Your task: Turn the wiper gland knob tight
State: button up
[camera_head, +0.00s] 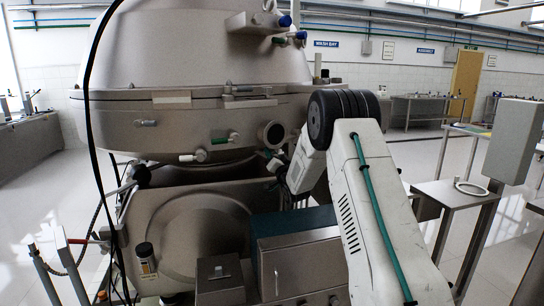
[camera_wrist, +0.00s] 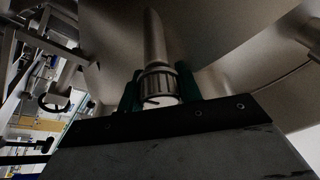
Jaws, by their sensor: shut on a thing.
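The wiper gland knob (camera_wrist: 158,82) is a ribbed grey knob at the end of a smooth grey stem, in the middle of the wrist view. My gripper (camera_wrist: 160,92) is shut on it, with a dark green finger on each side. A pale end with a dark curved mark shows at the knob's near side. In the head view my gripper (camera_head: 274,163) is under the separator's lower bowl, beside the round port. There it is small and partly covered by my arm, and I cannot make out the knob.
The big separator housing (camera_head: 190,110) fills the left and middle, close above my gripper. A cabinet (camera_head: 298,262) stands below. A side table (camera_head: 458,192) with a ring is at right. Open floor lies behind.

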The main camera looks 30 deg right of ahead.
jog(key=shift+f+m+h, duration=0.15)
jog(key=shift+m+h, duration=0.25)
jog(key=shift+m, duration=0.5)
jog(key=shift+m+g, duration=0.3)
jog(key=o, duration=1)
